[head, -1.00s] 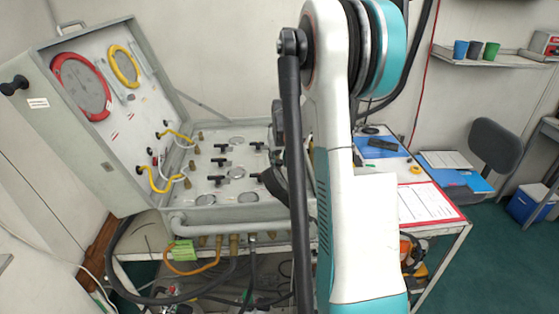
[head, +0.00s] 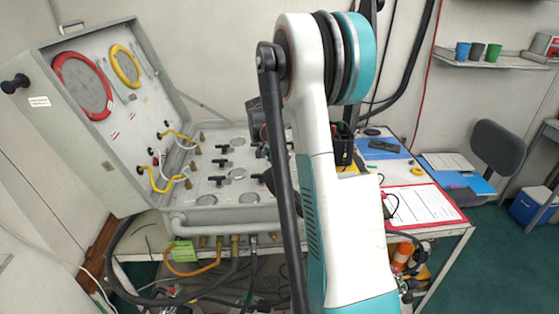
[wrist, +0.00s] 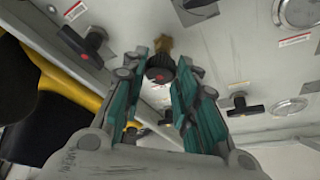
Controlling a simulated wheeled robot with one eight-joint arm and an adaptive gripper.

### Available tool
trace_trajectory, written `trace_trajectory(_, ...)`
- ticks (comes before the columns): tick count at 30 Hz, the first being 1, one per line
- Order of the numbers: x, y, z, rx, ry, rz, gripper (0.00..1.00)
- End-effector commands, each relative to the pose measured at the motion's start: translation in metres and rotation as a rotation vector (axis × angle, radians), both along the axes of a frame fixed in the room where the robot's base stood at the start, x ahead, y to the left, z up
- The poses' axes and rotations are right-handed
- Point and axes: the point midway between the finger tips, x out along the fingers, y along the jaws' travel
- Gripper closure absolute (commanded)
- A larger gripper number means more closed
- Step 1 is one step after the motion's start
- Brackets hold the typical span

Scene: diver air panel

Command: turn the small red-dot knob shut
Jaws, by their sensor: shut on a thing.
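In the wrist view, my gripper (wrist: 162,72) is closed on a small dark round knob (wrist: 160,73) between its teal-padded fingers. A brass fitting (wrist: 163,46) stands just beyond this knob. No red dot shows on the part of the knob I can see, so I cannot read its turn position. In the head view the grey valve panel (head: 210,212) lies in an open case, and my arm covers its right part. My gripper's fingertips and the held knob cannot be made out there.
Other black knobs with red marks sit nearby, one at the upper left (wrist: 85,41) and one at the right (wrist: 240,104) of the wrist view. A yellow hose (wrist: 75,88) runs along the left. A clipboard (head: 424,204) lies right of my arm.

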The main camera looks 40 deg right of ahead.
Motion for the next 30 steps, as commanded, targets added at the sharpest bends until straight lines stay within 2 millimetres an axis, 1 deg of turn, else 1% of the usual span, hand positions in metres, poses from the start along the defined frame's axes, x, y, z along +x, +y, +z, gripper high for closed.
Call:
trace_trajectory(9,0.0006,0.0009,-0.0004,0.002,0.001,-0.072,0.96)
trace_trajectory(21,0.0004,0.0008,-0.0005,0.002,0.0,-0.078,0.96)
trace_trajectory(22,0.0004,0.0008,-0.0005,0.002,0.0,-0.078,0.68)
trace_trajectory(24,0.0004,0.0008,-0.0005,0.002,0.001,-0.077,0.54)
trace_trajectory(30,0.0004,0.0005,-0.0003,0.001,0.0,-0.077,0.54)
